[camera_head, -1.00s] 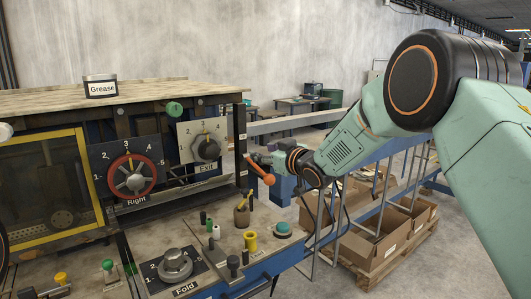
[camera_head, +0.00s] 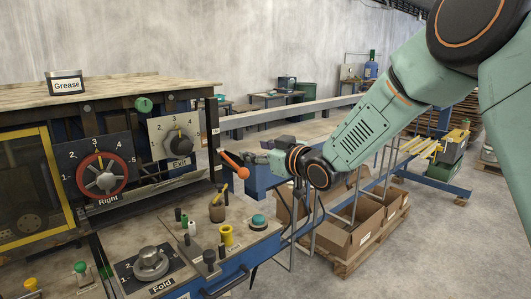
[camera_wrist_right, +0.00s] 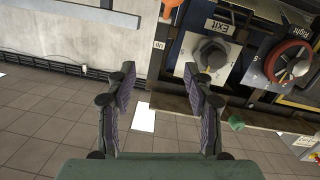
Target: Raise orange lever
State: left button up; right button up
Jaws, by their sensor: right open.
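The orange lever (camera_head: 233,165) sticks out from the right end of the machine, beside the Exit panel, and slopes down to a rounded orange end. In the right wrist view its orange end (camera_wrist_right: 172,4) shows at the top edge, partly cut off. My right gripper (camera_head: 252,157) is just right of the lever in the head view. In the wrist view the gripper's two fingers (camera_wrist_right: 160,78) stand wide apart with nothing between them. I cannot tell from the head view how deep the gap to the lever is. My left gripper is not in view.
The Exit dial (camera_head: 179,142) and red Right wheel (camera_head: 101,176) are on the machine front. Below, the control panel carries the Fold knob (camera_head: 150,264), a yellow button (camera_head: 227,236) and a teal button (camera_head: 258,221). Cardboard boxes (camera_head: 346,238) stand on a pallet to the right.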

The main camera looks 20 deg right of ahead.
jog(key=v, duration=0.3)
dwell(0.4)
jog(key=shift+w+f, duration=0.1)
